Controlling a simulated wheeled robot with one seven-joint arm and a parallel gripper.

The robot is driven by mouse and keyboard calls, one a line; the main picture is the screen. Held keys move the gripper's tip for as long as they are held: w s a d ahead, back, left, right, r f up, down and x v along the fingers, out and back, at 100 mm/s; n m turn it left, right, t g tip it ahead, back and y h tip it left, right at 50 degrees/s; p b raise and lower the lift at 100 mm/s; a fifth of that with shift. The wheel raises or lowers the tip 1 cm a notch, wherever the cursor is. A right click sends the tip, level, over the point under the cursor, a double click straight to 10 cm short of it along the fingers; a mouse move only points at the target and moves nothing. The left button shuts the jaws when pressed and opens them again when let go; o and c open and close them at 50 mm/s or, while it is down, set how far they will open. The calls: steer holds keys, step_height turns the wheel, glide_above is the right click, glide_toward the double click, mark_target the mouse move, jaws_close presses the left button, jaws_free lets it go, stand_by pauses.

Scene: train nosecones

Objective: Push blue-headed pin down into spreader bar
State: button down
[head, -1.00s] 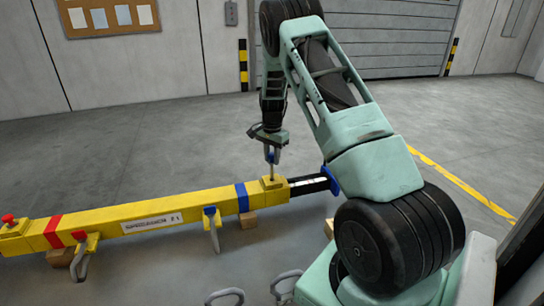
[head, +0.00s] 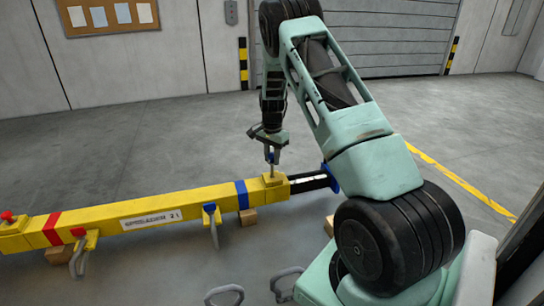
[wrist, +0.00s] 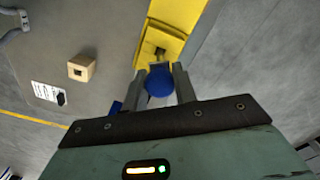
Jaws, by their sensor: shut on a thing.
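The yellow spreader bar (head: 105,222) lies across the left half of the head view, with a raised yellow block near its right end. My gripper (head: 271,158) points down above that block. It is shut on the blue-headed pin (wrist: 159,82), whose blue head sits between the two fingers in the wrist view. In the head view the pin's shank reaches down to the block. The hole in the bar (wrist: 160,51) shows as a dark spot beyond the blue head. How deep the pin sits cannot be told.
A red-headed pin (head: 7,216) stands at the bar's left end. A black inner bar (head: 308,182) with a blue end sticks out right. Wooden blocks (head: 248,217) support the bar, and shackles (head: 225,295) lie in front. The floor behind is clear.

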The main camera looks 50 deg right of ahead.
steer(key=shift+f+b, duration=1.75)
steer(key=shift+f, duration=1.15)
stand_by(0.4)
steer(key=c, duration=1)
jaws_free()
steer(key=shift+c, duration=0.2)
step_height(320, 180, up, 17)
steer(key=b, duration=0.4)
steer(key=shift+r, duration=0.2)
